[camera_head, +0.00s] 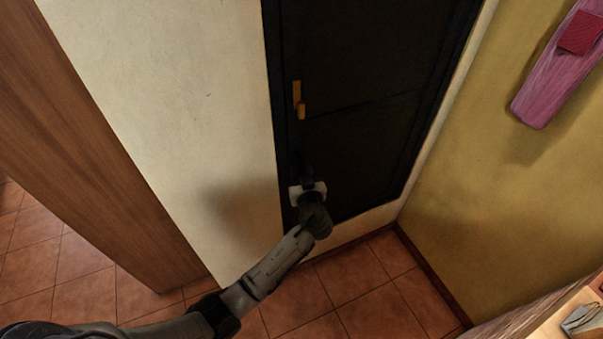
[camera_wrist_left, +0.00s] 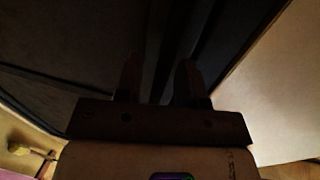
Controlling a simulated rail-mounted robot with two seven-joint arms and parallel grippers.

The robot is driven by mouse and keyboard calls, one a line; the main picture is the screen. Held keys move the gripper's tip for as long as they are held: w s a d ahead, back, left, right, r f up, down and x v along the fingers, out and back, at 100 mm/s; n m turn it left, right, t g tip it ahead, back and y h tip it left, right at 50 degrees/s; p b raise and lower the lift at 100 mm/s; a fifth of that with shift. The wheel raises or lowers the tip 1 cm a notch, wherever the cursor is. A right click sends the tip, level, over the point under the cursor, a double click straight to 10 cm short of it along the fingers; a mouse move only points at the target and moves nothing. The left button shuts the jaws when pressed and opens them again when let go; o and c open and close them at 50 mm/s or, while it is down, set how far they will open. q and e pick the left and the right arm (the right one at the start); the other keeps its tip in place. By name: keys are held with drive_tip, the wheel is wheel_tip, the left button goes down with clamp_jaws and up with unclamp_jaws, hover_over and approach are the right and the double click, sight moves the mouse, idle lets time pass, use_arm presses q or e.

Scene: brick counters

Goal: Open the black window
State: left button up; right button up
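The black window (camera_head: 365,65) is a tall dark panel set in the pale wall. It looks shut in its frame. Its brass handle (camera_head: 299,100) is on the left side of the panel. My left gripper (camera_head: 303,168) is below the handle, close to the window's lower left edge, and apart from the handle. In the left wrist view its two fingers (camera_wrist_left: 158,82) are dark and spread, with the dark window frame (camera_wrist_left: 172,35) behind the gap. Nothing is clearly held. That view is too dark to tell whether the fingers touch the window. My right gripper is out of view.
A brown wooden panel (camera_head: 80,130) stands at the left. A yellow wall (camera_head: 510,190) with a hanging pink board (camera_head: 550,80) is at the right. A counter edge (camera_head: 545,322) shows at the lower right. The tiled floor (camera_head: 365,295) below the window is clear.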

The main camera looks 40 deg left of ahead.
use_arm(q)
drive_tip(key=shift+c, duration=0.2)
clamp_jaws()
idle(0.4)
